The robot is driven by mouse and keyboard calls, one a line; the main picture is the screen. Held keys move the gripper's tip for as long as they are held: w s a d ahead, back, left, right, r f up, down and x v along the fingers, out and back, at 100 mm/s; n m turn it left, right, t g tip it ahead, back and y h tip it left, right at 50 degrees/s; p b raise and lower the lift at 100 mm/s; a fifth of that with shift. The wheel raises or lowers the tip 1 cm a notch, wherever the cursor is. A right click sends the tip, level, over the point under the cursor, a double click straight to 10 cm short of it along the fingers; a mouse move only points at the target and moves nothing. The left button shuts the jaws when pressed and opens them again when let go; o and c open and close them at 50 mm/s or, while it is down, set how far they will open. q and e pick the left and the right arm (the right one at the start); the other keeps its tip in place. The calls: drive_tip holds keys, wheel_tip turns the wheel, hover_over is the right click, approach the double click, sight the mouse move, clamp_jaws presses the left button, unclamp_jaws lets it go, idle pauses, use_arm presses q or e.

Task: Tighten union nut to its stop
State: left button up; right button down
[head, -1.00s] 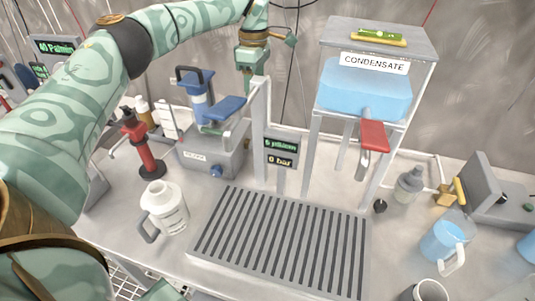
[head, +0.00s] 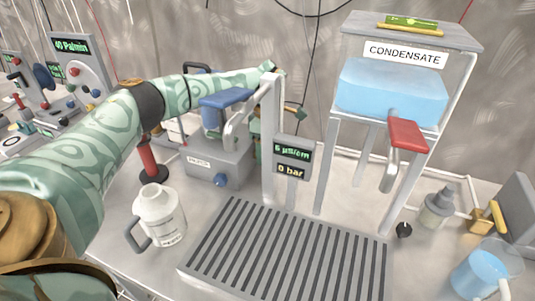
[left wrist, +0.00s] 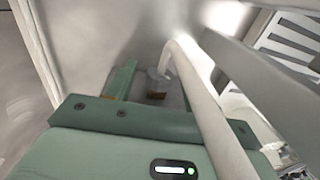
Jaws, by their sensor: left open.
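My left arm reaches in from the left in the head view, and my left gripper (head: 256,148) is mostly hidden behind the pale upright post (head: 269,150). In the left wrist view the gripper (left wrist: 155,84) is open, one green finger plain on the left and the other partly covered by a pale bent pipe (left wrist: 200,100). Beyond the fingers, roughly between them, is a small grey fitting with a brass-coloured part (left wrist: 156,95). It may be the union nut, but I cannot tell for sure. It looks apart from the fingers. My right gripper is not in view.
The blue-handled pump unit (head: 218,165) and the post crowd my left arm. A slatted drain tray (head: 222,222) lies in front, with a white jug (head: 160,215) to its left. The condensate tank (head: 390,93) stands right, with a red lever (head: 408,134). A blue pitcher (head: 475,275) is front right.

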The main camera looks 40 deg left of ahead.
use_arm(q)
drive_tip(key=shift+f, duration=0.35)
drive_tip(key=c, duration=1)
drive_tip(key=shift+o, duration=0.2)
drive_tip(key=shift+g, duration=0.3)
